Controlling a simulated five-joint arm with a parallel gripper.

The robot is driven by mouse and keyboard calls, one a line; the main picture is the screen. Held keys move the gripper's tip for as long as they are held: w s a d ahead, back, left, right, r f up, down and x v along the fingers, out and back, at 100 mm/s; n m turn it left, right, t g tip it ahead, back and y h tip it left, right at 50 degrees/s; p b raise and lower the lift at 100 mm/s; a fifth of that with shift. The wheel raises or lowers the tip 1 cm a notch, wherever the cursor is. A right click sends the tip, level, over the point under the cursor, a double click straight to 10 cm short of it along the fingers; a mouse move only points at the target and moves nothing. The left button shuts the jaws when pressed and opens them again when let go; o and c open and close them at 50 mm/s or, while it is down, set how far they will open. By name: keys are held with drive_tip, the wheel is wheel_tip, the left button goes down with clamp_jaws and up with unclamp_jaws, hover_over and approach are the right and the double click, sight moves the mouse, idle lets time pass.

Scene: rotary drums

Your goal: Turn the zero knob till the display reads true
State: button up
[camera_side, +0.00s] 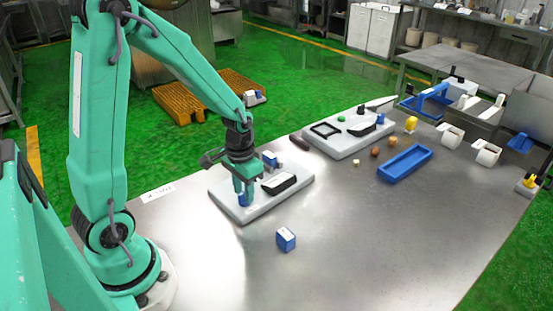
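My gripper (243,193) points down over the left part of the near grey-white panel (222,200). A small blue piece (242,200) shows at its fingertips, low against the panel. I cannot tell whether the fingers grip it or only stand around it, nor whether it is the zero knob. A dark display (279,184) lies on the panel to the right of the gripper. Its reading is too small to make out. A blue and white block (270,160) stands behind the gripper, at the panel's back edge.
A blue block (286,239) lies on the metal table in front of the panel. A second panel (345,144) with a black frame and a green knob stands behind it. A blue tray (405,163) and small round pieces lie to the right. The table's front right is clear.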

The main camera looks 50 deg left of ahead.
drive_tip(key=shift+f, duration=0.25)
clamp_jaws()
drive_tip(key=shift+m, duration=2.6)
unclamp_jaws()
